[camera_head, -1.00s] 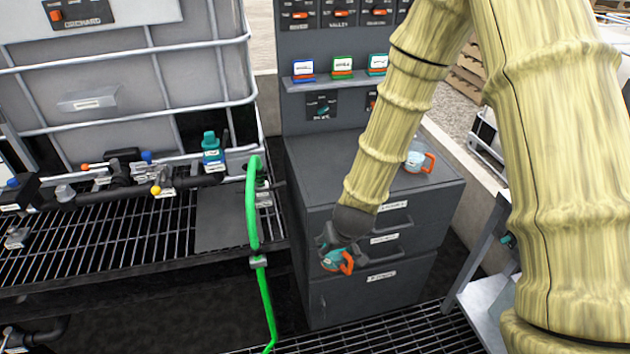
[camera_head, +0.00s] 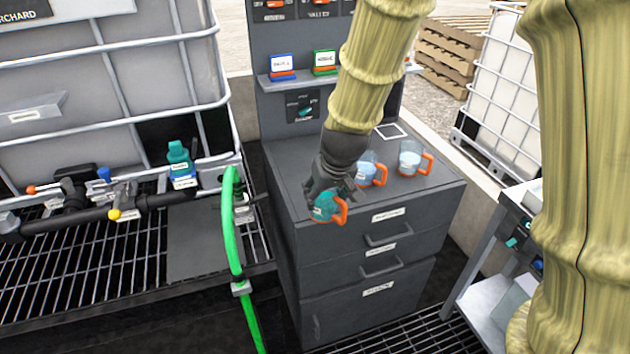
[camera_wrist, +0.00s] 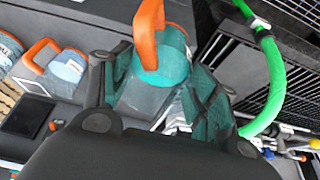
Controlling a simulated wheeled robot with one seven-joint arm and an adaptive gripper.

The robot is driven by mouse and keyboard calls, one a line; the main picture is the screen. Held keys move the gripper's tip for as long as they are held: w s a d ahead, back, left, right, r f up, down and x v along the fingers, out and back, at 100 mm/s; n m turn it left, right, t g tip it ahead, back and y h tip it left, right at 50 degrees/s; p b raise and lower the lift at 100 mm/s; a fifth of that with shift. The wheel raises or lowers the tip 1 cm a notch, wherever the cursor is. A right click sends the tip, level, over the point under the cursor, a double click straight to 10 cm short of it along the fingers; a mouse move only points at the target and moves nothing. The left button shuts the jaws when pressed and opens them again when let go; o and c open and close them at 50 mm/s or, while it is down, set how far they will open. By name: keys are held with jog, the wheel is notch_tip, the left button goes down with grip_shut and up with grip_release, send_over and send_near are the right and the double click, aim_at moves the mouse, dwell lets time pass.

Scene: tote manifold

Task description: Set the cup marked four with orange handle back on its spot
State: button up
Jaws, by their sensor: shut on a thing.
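My gripper (camera_head: 322,196) is shut on a clear cup with teal contents and an orange handle (camera_head: 340,210). It holds this cup near the front left edge of the grey cabinet's top (camera_head: 290,180). The held cup also shows in the wrist view (camera_wrist: 160,80), between the two fingers, handle towards the top of the picture. No number on it can be read. Two other orange-handled cups stand on the cabinet top: one (camera_head: 366,170) just right of my gripper, one (camera_head: 411,157) farther right. A white square outline (camera_head: 390,131) lies behind them on the top.
The cabinet has labelled drawers (camera_head: 385,238) in front. A shelf (camera_head: 285,84) with coloured label stands rises behind. A green hose (camera_head: 233,220) and a grated bench with pipes (camera_head: 70,270) lie left. A metal side table (camera_head: 490,290) stands right.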

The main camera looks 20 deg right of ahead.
jog(key=shift+w+d+f+p, duration=0.35)
jog(key=shift+w+f+p, duration=0.4)
jog(key=shift+w, duration=1.65)
jog(key=shift+w+d+f+p, duration=0.3)
jog(key=shift+w+f+p, duration=0.5)
jog(key=shift+w, duration=1.55)
jog(key=shift+w+d+f+p, duration=0.35)
jog(key=shift+w+f+p, duration=0.4)
jog(key=shift+w, duration=1.65)
jog(key=shift+f, duration=0.25)
jog(key=o, duration=1.3)
jog(key=shift+c, duration=0.2)
jog(key=b+v, duration=0.2)
jog(key=v, duration=1)
